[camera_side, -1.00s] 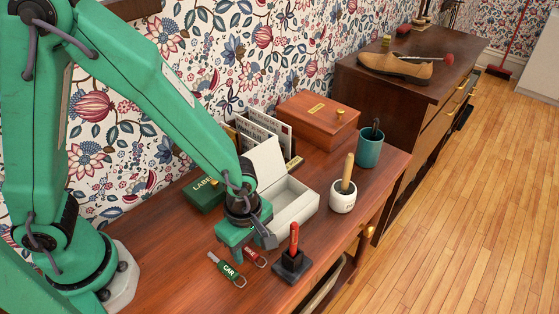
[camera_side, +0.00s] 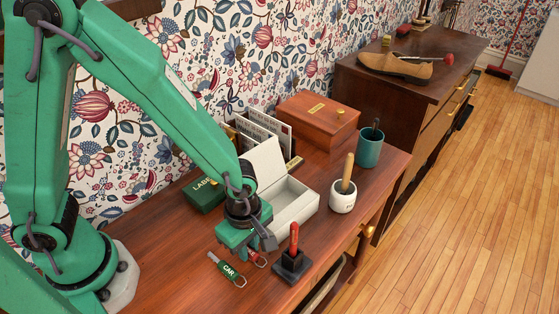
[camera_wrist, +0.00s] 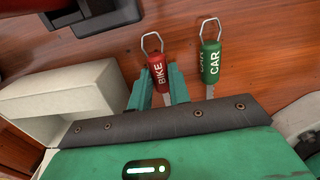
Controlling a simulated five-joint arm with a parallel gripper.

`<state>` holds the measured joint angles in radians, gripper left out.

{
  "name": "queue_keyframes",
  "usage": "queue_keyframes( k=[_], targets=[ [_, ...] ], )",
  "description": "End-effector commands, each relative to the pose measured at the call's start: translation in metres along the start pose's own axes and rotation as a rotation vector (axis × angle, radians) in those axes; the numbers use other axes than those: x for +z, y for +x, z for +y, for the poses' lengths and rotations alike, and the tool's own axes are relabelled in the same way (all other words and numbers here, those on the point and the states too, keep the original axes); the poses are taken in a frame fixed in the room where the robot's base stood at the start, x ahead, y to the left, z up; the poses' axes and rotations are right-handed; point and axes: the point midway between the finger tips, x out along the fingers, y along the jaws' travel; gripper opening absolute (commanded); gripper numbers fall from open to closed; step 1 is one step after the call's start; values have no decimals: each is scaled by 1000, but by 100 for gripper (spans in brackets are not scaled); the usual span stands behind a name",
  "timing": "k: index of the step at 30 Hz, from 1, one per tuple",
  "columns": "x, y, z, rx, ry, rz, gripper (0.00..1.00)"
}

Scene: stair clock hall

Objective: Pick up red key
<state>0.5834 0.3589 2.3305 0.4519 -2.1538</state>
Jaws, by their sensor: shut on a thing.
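The red key (camera_wrist: 158,71), with a tag reading BIKE and a wire loop, sits between the two fingers of my gripper (camera_wrist: 160,88) in the wrist view. My gripper is shut on its tag. In the side view my gripper (camera_side: 248,252) is low over the table, and only part of the red key (camera_side: 259,260) shows beside the fingers. I cannot tell whether the key still touches the table. A green key (camera_side: 228,270) with a CAR tag lies just left of it; it also shows in the wrist view (camera_wrist: 210,62), right of the red key.
A white open box (camera_side: 297,205) stands close behind my gripper. A dark stand with a red handle (camera_side: 292,262) is to the right. A white pot (camera_side: 343,198), a teal cup (camera_side: 369,148) and a wooden box (camera_side: 318,120) are farther back. The front left table is clear.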

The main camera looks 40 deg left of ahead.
Motion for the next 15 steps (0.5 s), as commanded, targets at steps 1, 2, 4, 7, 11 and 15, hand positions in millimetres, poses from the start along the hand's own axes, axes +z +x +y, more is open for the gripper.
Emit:
queue_keyframes(
  k=[1, 2, 4, 7, 11, 15],
  targets=[
    [0, 0, 0, 0, 0, 0, 0],
    [0, 0, 0, 0, 0, 0, 0],
    [0, 0, 0, 0, 0, 0, 0],
    [0, -1, 0, 1, 0, 0, 0],
    [0, -5, 0, 2, 0, -1, 0],
    [0, -14, 1, 3, 0, -2, 0]
  ],
)
